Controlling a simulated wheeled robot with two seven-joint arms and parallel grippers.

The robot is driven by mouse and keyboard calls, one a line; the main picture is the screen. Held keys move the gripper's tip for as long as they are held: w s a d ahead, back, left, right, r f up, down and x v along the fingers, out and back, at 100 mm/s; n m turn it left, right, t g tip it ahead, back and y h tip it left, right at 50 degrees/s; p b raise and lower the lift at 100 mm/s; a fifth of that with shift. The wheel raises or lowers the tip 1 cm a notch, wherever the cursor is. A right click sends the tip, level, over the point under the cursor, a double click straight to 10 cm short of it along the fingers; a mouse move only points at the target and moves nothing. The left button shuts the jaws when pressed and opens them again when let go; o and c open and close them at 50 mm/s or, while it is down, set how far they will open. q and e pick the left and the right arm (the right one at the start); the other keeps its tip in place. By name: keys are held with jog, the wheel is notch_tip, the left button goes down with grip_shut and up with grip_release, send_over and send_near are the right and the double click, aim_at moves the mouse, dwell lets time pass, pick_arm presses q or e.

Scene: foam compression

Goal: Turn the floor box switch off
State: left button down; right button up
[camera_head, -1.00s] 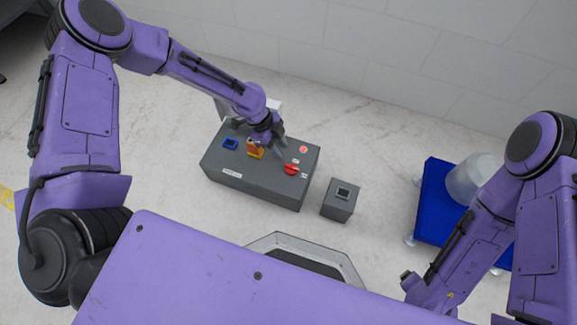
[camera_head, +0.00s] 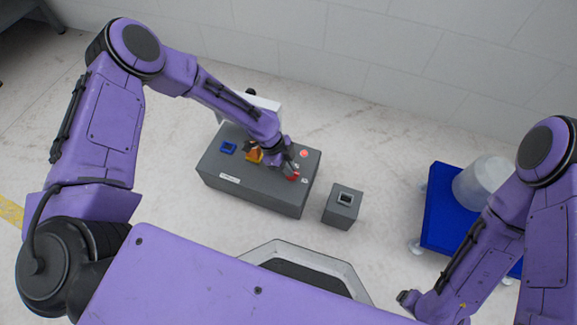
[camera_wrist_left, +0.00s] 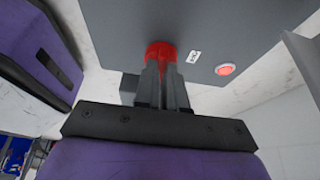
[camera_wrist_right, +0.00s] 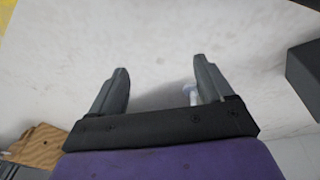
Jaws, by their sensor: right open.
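A large dark grey box (camera_head: 240,185) stands on the floor with a blue part, an orange-yellow part and red controls on top. My left gripper (camera_head: 292,170) is at the red knob (camera_head: 294,178) near the box's right end. In the left wrist view the fingers (camera_wrist_left: 163,72) are close together on the red knob (camera_wrist_left: 160,50), and their tips hide part of it. A small grey box (camera_head: 342,208) with a dark switch on top (camera_head: 345,198) stands apart to the right. My right gripper (camera_wrist_right: 160,80) is open and empty above the floor.
A round red button (camera_head: 304,154) is beside the knob; it also shows in the left wrist view (camera_wrist_left: 225,69). A blue cart (camera_head: 440,215) with a translucent container (camera_head: 482,183) stands at the right. A white wall is behind. Floor between the boxes and cart is clear.

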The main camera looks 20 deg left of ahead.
jog(key=shift+r, duration=0.1)
